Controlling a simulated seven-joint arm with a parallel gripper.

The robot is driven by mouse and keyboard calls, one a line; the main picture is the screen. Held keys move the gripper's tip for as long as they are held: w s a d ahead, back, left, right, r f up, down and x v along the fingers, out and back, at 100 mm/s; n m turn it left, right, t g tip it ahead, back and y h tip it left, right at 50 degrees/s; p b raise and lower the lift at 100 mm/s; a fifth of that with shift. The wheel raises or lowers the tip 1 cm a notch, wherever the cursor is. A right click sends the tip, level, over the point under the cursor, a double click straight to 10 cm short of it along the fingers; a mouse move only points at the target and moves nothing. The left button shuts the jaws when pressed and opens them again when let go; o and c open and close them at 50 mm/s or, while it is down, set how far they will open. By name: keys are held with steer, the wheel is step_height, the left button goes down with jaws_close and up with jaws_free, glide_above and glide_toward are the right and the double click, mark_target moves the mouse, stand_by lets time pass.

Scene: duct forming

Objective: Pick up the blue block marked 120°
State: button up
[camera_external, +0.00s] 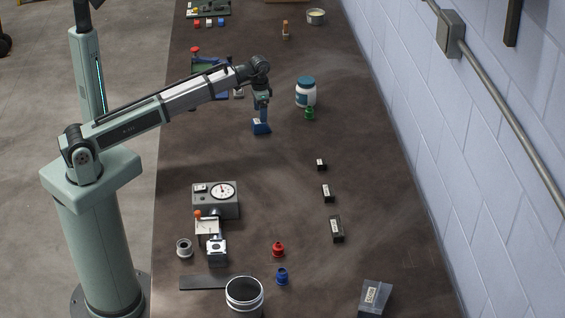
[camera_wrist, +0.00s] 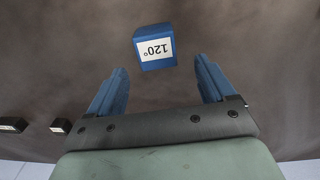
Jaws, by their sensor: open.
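The blue block marked 120° (camera_wrist: 155,58) shows in the wrist view just beyond my fingertips, its white label facing the camera upside down. In the external view the same blue block (camera_external: 261,128) stands on the dark table below my gripper. My gripper (camera_wrist: 161,82) has two blue fingers spread wide apart, with nothing between them. In the external view my gripper (camera_external: 263,112) points down close above the block; whether it touches the block is hard to tell there.
A white jar with a blue lid (camera_external: 306,93) and a green spool (camera_external: 309,113) stand to the right of the block. Several black labelled blocks (camera_external: 328,193) line the right side. A dial gauge box (camera_external: 216,199) is nearer. The table around the block is mostly clear.

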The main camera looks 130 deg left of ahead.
mark_target(262, 125)
steer(key=shift+d+f, duration=0.2)
steer(key=shift+f, duration=2.35)
steer(key=c, duration=1.3)
steer(key=shift+r, duration=0.15)
